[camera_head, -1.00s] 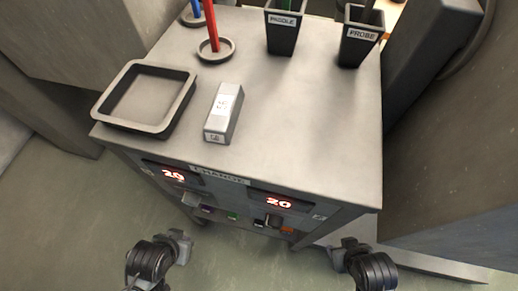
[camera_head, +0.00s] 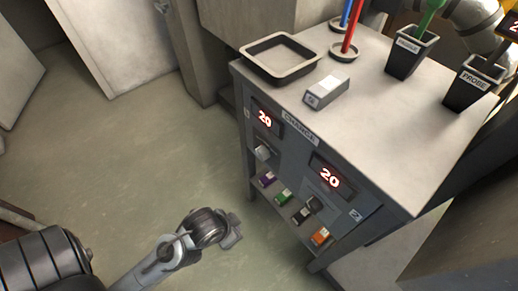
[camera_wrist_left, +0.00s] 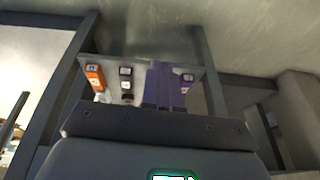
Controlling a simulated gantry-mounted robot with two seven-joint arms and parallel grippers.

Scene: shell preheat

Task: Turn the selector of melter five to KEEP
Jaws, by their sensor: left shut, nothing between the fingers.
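A grey cabinet with a control panel (camera_head: 345,200) stands at the right in the head view. The panel has two red displays reading 20, a light selector knob (camera_head: 262,152) under the left one and a dark selector knob (camera_head: 313,204) under the right one. I cannot read a melter number or KEEP mark. My left gripper (camera_head: 234,232) is shut and empty, apart from the panel, in front and to its left. In the left wrist view its closed fingers (camera_wrist_left: 163,85) appear before the lower shelf. My right gripper is out of view.
Purple (camera_head: 266,179), green (camera_head: 283,197), black (camera_head: 301,214) and orange (camera_head: 320,236) blocks sit on a shelf below the panel. A tray (camera_head: 315,55), a grey block (camera_head: 326,92) and PADDLE and PROBE holders (camera_head: 470,88) stand on top. The floor to the left is clear.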

